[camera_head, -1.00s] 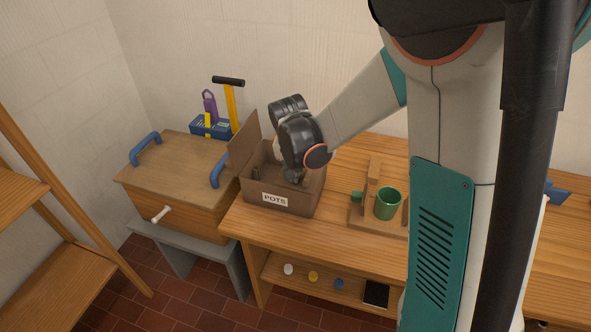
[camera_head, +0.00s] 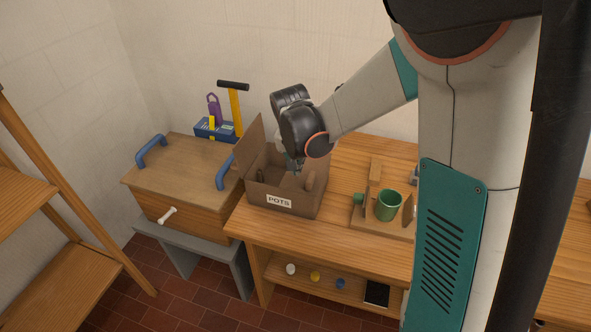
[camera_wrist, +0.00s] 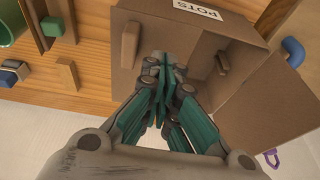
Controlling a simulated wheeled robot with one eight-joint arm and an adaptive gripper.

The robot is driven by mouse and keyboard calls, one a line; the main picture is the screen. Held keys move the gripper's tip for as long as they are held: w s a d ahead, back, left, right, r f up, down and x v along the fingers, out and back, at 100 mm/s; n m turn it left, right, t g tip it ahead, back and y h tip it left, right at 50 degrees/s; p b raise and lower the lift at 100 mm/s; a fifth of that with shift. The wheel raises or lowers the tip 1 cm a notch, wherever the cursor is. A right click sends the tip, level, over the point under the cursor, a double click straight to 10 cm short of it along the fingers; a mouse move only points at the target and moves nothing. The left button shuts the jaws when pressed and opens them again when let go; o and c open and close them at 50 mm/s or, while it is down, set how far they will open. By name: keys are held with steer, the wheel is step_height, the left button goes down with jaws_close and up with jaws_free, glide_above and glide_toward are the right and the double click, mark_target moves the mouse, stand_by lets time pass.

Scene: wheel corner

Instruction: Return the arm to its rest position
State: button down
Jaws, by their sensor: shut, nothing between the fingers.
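My gripper (camera_wrist: 160,75) is shut with nothing between its teal fingers. In the head view my gripper (camera_head: 296,166) hangs over the open cardboard box (camera_head: 283,198) labelled POTS, and my wrist hides part of the box's back. In the wrist view the fingers show in front of the box (camera_wrist: 185,30). Whether the fingertips are below the box's rim is hard to tell. My arm reaches in from the upper right of the head view.
A green mug (camera_head: 388,205) stands on a wooden stand right of the box. A wooden chest (camera_head: 180,180) with blue handles stands left on a grey stool (camera_head: 195,245). Behind it is a blue caddy (camera_head: 214,129). A wooden shelf (camera_head: 60,280) is at far left.

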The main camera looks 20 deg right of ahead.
steer(key=a+p+v, duration=0.1)
steer(key=p+v, duration=0.1)
steer(key=v, duration=0.7)
steer(key=s+r+n+t+b, duration=0.2)
steer(key=s+n, duration=0.1)
steer(key=s, duration=0.8)
steer(key=s+d+r+n+t+y+b, duration=0.1)
steer(key=s+n, duration=0.3)
steer(key=s, duration=0.6)
steer(key=shift+s+d+r+t+y+b, duration=0.3)
steer(key=shift+s+r+t+b, duration=0.1)
steer(key=shift+r+t+b, duration=0.15)
